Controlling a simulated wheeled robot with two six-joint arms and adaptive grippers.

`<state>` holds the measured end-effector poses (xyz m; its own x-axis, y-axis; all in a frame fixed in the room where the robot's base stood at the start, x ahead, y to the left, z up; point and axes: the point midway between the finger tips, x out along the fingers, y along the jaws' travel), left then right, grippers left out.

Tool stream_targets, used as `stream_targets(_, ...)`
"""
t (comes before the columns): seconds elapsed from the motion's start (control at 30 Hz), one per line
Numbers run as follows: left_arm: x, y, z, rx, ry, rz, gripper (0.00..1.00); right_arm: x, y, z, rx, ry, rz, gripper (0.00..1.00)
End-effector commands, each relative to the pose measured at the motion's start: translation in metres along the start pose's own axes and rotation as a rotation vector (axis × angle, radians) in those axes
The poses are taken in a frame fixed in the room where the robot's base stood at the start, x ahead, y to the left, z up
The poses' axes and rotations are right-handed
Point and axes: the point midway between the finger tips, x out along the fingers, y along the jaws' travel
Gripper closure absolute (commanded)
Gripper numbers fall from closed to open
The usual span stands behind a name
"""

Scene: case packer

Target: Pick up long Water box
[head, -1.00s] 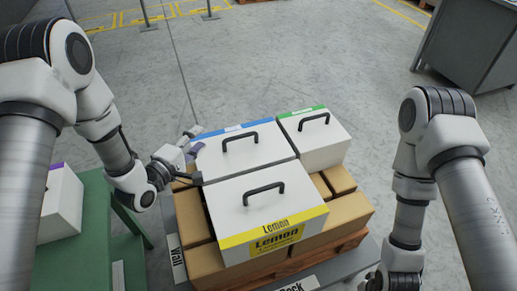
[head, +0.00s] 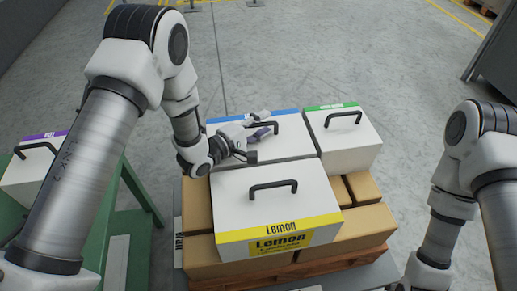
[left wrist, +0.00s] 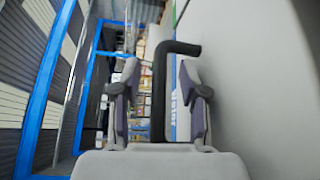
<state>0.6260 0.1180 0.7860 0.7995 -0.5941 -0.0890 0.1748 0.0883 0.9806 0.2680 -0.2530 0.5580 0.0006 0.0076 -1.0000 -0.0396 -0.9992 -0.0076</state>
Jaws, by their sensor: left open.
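The long Water box is the white box with a blue stripe (head: 295,146), at the back of the stack behind the Lemon box; its lettering is not readable in the head view. Its black handle (head: 271,124) stands up from the lid, partly hidden by my gripper. My left gripper (head: 260,138) is open at this handle, reaching in from the left. My right gripper is outside the head view.
The white Lemon box (head: 280,205) with a yellow stripe sits in front. A green-striped white box (head: 350,145) stands to the right. Brown cartons (head: 365,225) lie below on a pallet. A purple-striped box (head: 22,175) sits on a green table (head: 125,215) at left.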

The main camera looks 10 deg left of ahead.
Motion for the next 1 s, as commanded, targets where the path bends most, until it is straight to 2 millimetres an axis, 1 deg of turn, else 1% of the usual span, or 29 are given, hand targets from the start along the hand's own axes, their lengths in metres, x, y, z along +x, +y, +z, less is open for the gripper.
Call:
stream_targets(0.07, 0.0, 0.0, 0.0, 0.0, 0.0, 0.0, 0.57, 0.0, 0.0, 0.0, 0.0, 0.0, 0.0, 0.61)
stream_targets(0.2, 0.0, 0.0, 0.0, 0.001, 0.0, 0.0, 1.0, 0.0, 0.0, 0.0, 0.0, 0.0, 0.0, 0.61)
stream_targets(0.67, 0.0, 0.004, 0.0, 0.003, -0.001, 0.005, 1.0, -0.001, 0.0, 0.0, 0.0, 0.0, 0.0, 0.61)
stream_targets(0.77, -0.001, 0.011, 0.001, 0.004, -0.001, 0.007, 1.0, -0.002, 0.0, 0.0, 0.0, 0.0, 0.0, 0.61)
stream_targets(0.87, -0.002, 0.022, 0.003, 0.004, -0.001, 0.007, 1.0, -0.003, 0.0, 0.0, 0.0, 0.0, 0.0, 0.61)
stream_targets(0.97, -0.003, 0.039, 0.006, 0.006, -0.001, 0.008, 1.0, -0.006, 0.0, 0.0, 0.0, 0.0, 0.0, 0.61)
stream_targets(1.0, -0.004, 0.048, 0.008, 0.006, -0.001, 0.008, 1.0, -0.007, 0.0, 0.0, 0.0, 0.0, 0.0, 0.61)
